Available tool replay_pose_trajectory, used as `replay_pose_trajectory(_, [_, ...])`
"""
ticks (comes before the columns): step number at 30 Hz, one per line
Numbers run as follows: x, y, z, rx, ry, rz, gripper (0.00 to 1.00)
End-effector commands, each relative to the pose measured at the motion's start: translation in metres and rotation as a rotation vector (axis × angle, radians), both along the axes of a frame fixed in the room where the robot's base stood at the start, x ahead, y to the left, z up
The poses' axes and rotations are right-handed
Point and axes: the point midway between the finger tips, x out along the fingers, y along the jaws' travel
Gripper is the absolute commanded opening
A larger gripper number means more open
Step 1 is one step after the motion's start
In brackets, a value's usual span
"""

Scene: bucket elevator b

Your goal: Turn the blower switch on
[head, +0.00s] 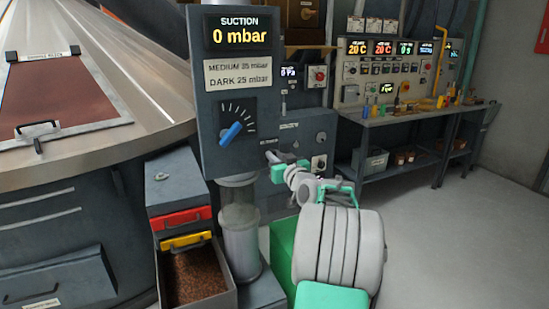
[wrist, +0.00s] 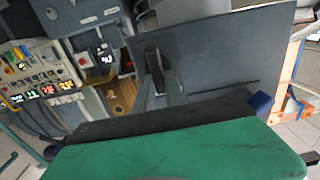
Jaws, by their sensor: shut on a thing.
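My gripper (head: 273,158) is at the lower left of the grey control panel (head: 318,125), right of the suction cabinet, in the head view. It is just below a small label too blurred to read. Its jaws are shut on a small part there, which appears to be the blower switch; the jaws and hand hide it, so its position cannot be told. The suction display (head: 240,33) reads 0 mbar. In the wrist view, the green hand fills the bottom, with a dark grey panel face (wrist: 225,50) close beyond it.
The dial with a blue pointer (head: 230,134) is left of my gripper. Below stand a clear cylinder (head: 240,205) and an open bin of brown beans (head: 195,278). A workbench (head: 405,118) with instruments stands at the back right. The floor (head: 440,245) at right is clear.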

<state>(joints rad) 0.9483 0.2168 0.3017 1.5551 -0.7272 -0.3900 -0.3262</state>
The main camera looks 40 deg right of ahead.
Motion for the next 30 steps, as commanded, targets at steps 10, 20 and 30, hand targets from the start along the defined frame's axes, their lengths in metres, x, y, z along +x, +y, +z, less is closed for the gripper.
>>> replay_pose_trajectory(10, [-0.0001,-0.0001,-0.0003,0.007,-0.002,0.0,0.0])
replay_pose_trajectory(20, [-0.0006,-0.0018,-0.0011,0.121,-0.037,0.0,0.0])
replay_pose_trajectory(30, [-0.0017,-0.0059,-0.002,0.399,-0.118,0.001,0.0])
